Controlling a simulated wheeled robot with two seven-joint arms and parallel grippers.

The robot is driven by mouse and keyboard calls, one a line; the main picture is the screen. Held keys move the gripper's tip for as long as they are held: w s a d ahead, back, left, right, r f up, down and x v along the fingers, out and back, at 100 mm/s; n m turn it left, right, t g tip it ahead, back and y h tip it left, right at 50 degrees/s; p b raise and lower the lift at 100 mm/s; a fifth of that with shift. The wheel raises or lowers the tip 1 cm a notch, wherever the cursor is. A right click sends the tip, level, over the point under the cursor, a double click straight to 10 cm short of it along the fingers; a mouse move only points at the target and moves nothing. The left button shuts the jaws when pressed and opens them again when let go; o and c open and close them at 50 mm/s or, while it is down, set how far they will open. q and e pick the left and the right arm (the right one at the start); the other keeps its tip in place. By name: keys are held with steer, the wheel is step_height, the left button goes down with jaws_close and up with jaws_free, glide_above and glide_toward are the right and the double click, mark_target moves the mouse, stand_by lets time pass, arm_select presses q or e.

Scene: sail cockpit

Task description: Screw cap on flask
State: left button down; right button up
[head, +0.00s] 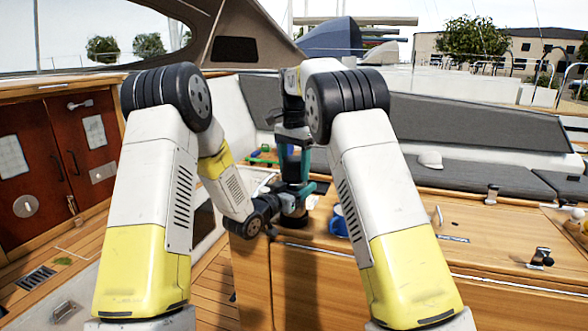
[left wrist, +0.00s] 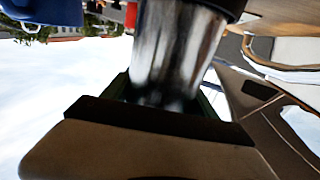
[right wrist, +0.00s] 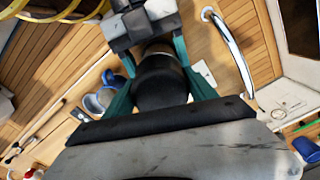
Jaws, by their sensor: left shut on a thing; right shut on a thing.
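The steel flask (left wrist: 175,50) fills the middle of the left wrist view, between the fingers of my left gripper (left wrist: 172,95). Its dark end shows at that view's top edge. In the head view my left gripper (head: 290,197) is shut on the flask over the wooden table. My right gripper (head: 294,162) is directly above it. In the right wrist view the black cap (right wrist: 161,82) sits between the teal fingers of my right gripper (right wrist: 160,95), which is shut on it. The cap is in line with the flask. I cannot tell whether the threads are engaged.
A blue mug (head: 338,222) stands on the wooden table (head: 400,255) just right of the flask. A green-edged item (head: 262,158) lies behind my left forearm. A white hat (head: 430,160) lies on the grey bench. The table's right part is mostly clear, with metal fittings.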

steer(key=o, duration=1.6)
steer(key=shift+r, duration=3.75)
arm_select(q)
steer(key=shift+c, duration=0.8)
jaws_free()
steer(key=shift+s, duration=0.1)
steer(key=v, duration=0.7)
steer(key=shift+s+a, duration=0.2)
steer(key=shift+s, duration=0.05)
steer(key=shift+a, duration=0.1)
arm_select(e)
steer(key=shift+a, duration=0.1)
